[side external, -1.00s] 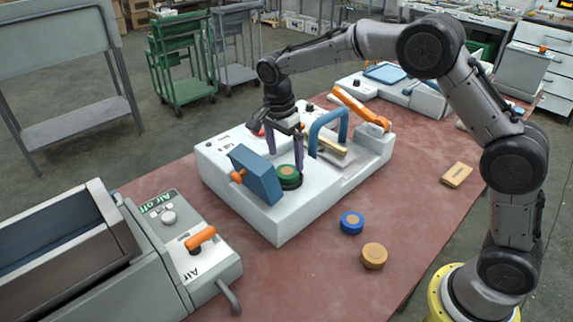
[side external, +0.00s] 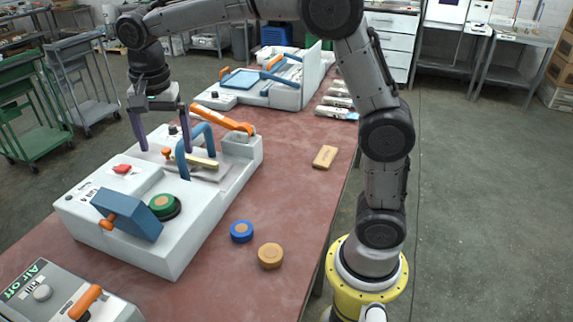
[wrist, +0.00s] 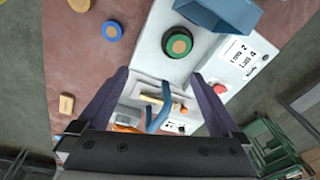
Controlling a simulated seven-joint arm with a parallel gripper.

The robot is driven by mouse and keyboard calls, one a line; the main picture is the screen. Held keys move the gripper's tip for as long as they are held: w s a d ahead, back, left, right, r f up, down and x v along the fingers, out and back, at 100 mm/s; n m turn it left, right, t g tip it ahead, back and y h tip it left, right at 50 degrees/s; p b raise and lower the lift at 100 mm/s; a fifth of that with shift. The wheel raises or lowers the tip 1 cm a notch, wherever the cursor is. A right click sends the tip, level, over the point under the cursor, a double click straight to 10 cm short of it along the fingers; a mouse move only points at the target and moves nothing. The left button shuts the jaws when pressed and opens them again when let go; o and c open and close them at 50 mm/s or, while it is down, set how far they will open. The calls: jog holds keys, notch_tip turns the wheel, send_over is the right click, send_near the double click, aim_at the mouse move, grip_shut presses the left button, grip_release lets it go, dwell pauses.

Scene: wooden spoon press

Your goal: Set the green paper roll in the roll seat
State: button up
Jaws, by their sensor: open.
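The green paper roll (side external: 163,205), with a brown centre, sits flat in the dark round roll seat (side external: 177,213) on the white press (side external: 185,245). In the wrist view the green roll (wrist: 179,43) shows a dark rim around it. Whether it is fully down cannot be told. My gripper (side external: 165,149) is open and empty, its purple fingers wide apart. It is away from the roll, above the part of the press with the blue arched handle (side external: 181,158). In the wrist view this handle (wrist: 155,118) shows between the fingers.
A blue block with an orange knob (side external: 127,213) stands beside the seat. A blue roll (side external: 241,231) and a tan roll (side external: 270,255) lie on the red table, with a tan block (side external: 325,157) farther back. An orange lever (side external: 222,119) rises at the press's far end.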

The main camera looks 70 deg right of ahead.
jog(key=s+d+r+n+t, duration=0.25)
jog(key=s+n, duration=0.45)
jog(key=s, duration=0.8)
jog(key=s+f+n+t, duration=0.1)
jog(key=s+f+n, duration=0.1)
jog(key=s, duration=0.3)
jog(key=s+f+n+t+y, duration=0.1)
jog(key=s+f+n, duration=0.1)
jog(key=s+n, duration=0.2)
jog(key=shift+s+d+f+n, duration=0.25)
jog(key=shift+s+n, duration=0.15)
jog(key=shift+s, duration=0.75)
